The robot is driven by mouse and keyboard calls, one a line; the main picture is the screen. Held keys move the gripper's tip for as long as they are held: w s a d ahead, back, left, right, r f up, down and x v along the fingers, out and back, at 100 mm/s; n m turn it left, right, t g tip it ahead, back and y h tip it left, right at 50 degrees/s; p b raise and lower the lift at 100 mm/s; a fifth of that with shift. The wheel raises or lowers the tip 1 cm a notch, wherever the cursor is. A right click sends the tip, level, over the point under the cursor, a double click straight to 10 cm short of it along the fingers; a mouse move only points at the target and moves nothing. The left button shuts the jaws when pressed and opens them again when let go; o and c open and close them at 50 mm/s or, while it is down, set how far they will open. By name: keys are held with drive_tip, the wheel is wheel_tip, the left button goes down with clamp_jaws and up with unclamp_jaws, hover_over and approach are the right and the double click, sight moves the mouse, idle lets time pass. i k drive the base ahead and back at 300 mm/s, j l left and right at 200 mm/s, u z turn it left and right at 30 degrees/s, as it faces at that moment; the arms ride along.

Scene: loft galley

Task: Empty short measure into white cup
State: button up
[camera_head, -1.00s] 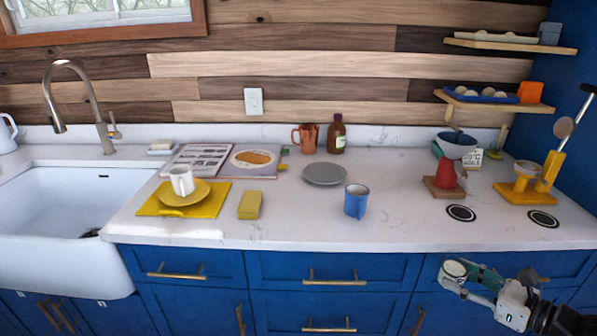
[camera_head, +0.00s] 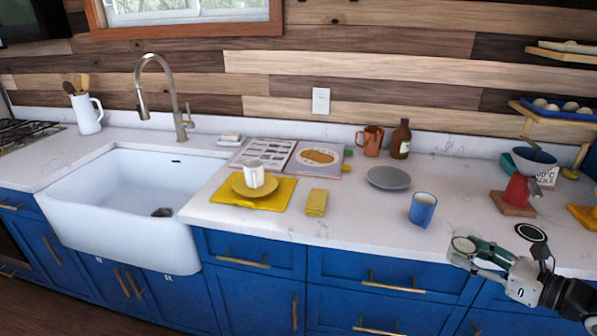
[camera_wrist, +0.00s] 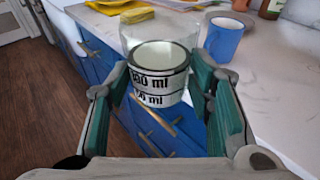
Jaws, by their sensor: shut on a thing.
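My gripper (camera_head: 477,251) is shut on the short measure, a small clear cup with a white band marked in ml (camera_wrist: 160,83). In the wrist view the measure is upright between the green finger pads, in front of the blue drawers. Its inside looks pale; I cannot tell what it holds. The white cup (camera_head: 254,174) stands upright on a yellow plate (camera_head: 243,188) on a yellow mat, well to the left of my gripper. A blue mug (camera_head: 423,210) stands on the counter just left of my gripper.
A yellow sponge (camera_head: 316,202) and a grey plate (camera_head: 388,178) lie on the counter between the white cup and my gripper. An open book (camera_head: 310,158) lies behind the cup. The sink (camera_head: 120,195) is at left. A red scale-like stand (camera_head: 517,193) is at right.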

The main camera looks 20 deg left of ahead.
sight(254, 170)
drive_tip(key=i+j, duration=0.2)
drive_tip(key=j, duration=0.2)
drive_tip(key=i+j, duration=0.15)
drive_tip(key=j, duration=0.2)
drive_tip(key=i+j, duration=0.2)
drive_tip(key=j, duration=0.2)
drive_tip(key=i+j, duration=0.2)
drive_tip(key=j, duration=0.2)
drive_tip(key=i+j, duration=0.15)
drive_tip(key=j, duration=0.2)
drive_tip(key=i+j, duration=0.2)
drive_tip(key=j, duration=0.2)
